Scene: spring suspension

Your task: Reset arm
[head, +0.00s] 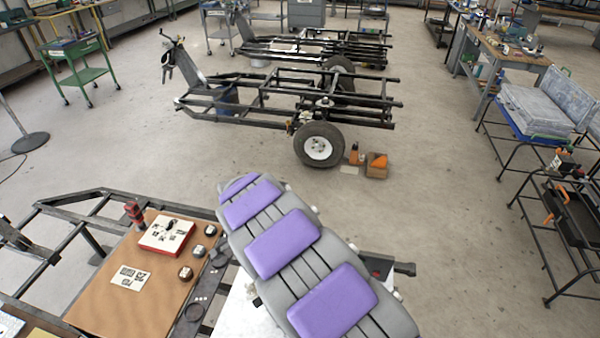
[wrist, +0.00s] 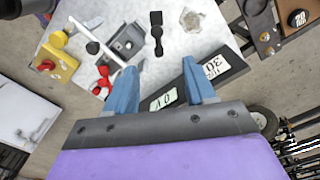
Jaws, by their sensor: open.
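My gripper (wrist: 158,88) shows in the wrist view with two blue fingers spread apart, and nothing is between them. In the head view my purple and grey arm reaches down from the middle to the bottom right, and the gripper itself is not visible there. In the wrist view a white table top (wrist: 145,35) lies below the fingers. A dark bar with white number labels (wrist: 213,68) lies beyond the fingertips, and I cannot tell whether they touch it.
The table also holds a yellow block (wrist: 55,62), red knobs (wrist: 103,80) and a black part (wrist: 156,35). In the head view a brown board (head: 110,305) carries a red-edged box (head: 166,236).

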